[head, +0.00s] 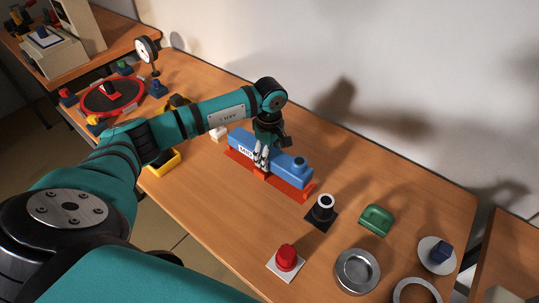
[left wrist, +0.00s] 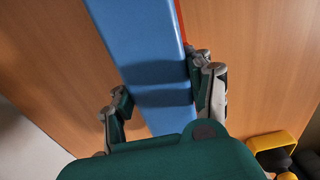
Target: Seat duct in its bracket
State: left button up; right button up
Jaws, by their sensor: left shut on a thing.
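The blue duct (head: 286,163) lies lengthwise along the red bracket (head: 298,190) on the table. It has a short round stub on top near its right end and a white label near its left. My left gripper (head: 262,157) reaches down over the middle of the duct and is shut on it. In the left wrist view the duct (left wrist: 138,35) runs between the two fingers (left wrist: 158,105), and a thin strip of the bracket (left wrist: 181,25) shows along its right side. I cannot tell whether the duct rests fully down in the bracket. My right gripper is not in view.
A black socket (head: 323,208), a red button (head: 286,257), a metal dish (head: 357,271) and a green piece (head: 376,219) stand to the right. A red ring tray (head: 85,104) and a dial gauge (head: 147,50) are at the left. A wall borders the table's back.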

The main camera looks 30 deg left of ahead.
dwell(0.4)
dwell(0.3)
pick_arm(q)
jog(key=shift+f+b, duration=0.85)
jog(key=shift+b, duration=0.2)
jog(key=o, duration=1.3)
jog(key=shift+o, duration=1)
notch_tip(320, 180, up, 12)
